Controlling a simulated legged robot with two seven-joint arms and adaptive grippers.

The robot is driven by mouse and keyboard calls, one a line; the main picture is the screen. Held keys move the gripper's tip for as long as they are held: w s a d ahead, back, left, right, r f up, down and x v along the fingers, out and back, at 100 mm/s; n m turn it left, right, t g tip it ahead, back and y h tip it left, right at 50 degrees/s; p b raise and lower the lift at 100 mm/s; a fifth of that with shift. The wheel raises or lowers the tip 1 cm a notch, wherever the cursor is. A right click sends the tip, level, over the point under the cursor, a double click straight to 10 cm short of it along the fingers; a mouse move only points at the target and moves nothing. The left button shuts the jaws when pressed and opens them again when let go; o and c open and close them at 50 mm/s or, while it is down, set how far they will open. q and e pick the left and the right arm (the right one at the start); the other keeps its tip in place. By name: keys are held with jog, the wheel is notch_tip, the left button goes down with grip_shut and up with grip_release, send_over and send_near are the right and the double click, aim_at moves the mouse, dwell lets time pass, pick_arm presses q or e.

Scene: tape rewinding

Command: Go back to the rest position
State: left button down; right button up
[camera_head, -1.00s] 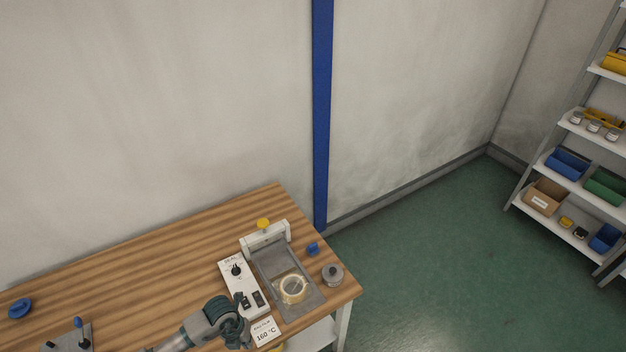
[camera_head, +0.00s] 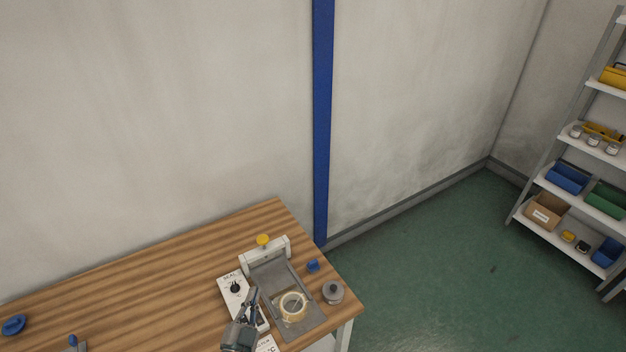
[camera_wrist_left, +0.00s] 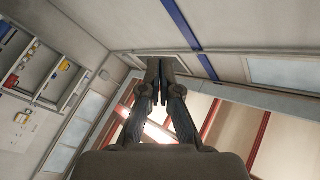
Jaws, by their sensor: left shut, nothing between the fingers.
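My left gripper (camera_head: 252,301) is shut and empty in the head view. It points up the picture over the white control box (camera_head: 231,286), left of the grey device tray (camera_head: 303,329), and covers part of the box. In the left wrist view its two fingers (camera_wrist_left: 160,70) are together with nothing between them, and that camera looks up at walls and ceiling. A roll of tape (camera_head: 293,306) lies on the grey tray. My right gripper is in neither view.
The wooden table (camera_head: 150,285) is bare across its middle. A grey round-knobbed piece (camera_head: 333,292) and a blue knob (camera_head: 312,266) sit by the right edge. A blue item (camera_head: 14,325) lies far left. A shelf rack (camera_head: 545,165) stands right, beyond open green floor (camera_head: 440,270).

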pick_arm(q)
jog(key=s+a+f+n+g+y, duration=0.3)
jog(key=s+a+f+n+g, duration=0.1)
jog(key=f, duration=0.4)
jog(key=s+a+f+n+g+y, duration=0.3)
jog(key=s+a+f+g, duration=0.15)
jog(key=f, duration=0.25)
jog(key=s+d+f+g+h, duration=0.1)
jog(key=s+f+g, duration=0.3)
jog(key=s, duration=0.3)
jog(key=s+d+f+g+h, duration=0.1)
jog(key=s+f+g, duration=0.3)
jog(key=s, duration=0.3)
notch_tip(320, 180, down, 30)
jog(key=s+b, duration=0.2)
jog(key=b, duration=0.1)
jog(key=s+a+f+g+b, duration=0.2)
jog(key=s+a+f, duration=0.1)
jog(key=s+f, duration=1.3)
jog(key=shift+s+a+f, duration=0.2)
jog(key=shift+s+f, duration=0.2)
jog(key=shift+f, duration=0.2)
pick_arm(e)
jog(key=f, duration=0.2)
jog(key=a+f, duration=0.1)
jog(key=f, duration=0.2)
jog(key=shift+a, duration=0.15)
